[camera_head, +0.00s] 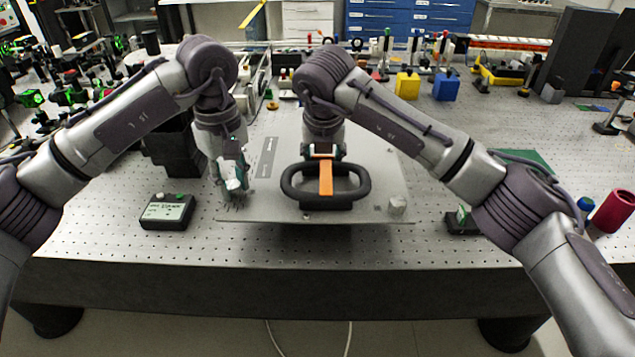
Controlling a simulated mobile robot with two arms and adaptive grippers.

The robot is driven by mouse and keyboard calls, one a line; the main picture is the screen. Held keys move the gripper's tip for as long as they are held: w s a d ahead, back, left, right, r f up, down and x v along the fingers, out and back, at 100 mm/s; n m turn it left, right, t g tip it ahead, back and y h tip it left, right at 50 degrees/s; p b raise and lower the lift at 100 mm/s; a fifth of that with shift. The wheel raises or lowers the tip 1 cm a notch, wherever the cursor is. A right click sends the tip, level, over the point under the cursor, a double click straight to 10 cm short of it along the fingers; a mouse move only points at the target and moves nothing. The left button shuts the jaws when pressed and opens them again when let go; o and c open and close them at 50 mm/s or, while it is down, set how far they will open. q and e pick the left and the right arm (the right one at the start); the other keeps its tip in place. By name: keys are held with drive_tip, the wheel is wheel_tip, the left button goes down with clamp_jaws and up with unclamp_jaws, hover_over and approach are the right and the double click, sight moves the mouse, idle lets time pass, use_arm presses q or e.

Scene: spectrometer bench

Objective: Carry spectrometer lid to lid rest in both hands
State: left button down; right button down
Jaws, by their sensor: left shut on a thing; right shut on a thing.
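The spectrometer lid appears to be the broad, flat light-grey plate (378,160) at the middle of the bench. A dark shadow lies along its front edge. My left gripper (236,187) is at the plate's left edge, pointing down and shut, but its fingers cover what they hold. My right gripper (322,152) is over the plate, pointing down and shut, just behind a black oval ring (364,186) with an orange strip (325,178). Its exact contact is hidden. I cannot make out the lid rest for certain.
A small box with a display (167,212) stands left of the plate. A dark device (460,220) and a red cylinder (613,210) are at the right. Optical parts crowd the back left. Yellow (407,86) and blue (446,87) blocks stand behind. The bench's front strip is clear.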

sight(236, 201)
drive_tip(key=shift+d+r, duration=0.1)
drive_tip(key=shift+r, duration=0.2)
use_arm(q)
drive_tip(key=shift+f, duration=0.1)
use_arm(e)
drive_tip(key=shift+f, duration=0.15)
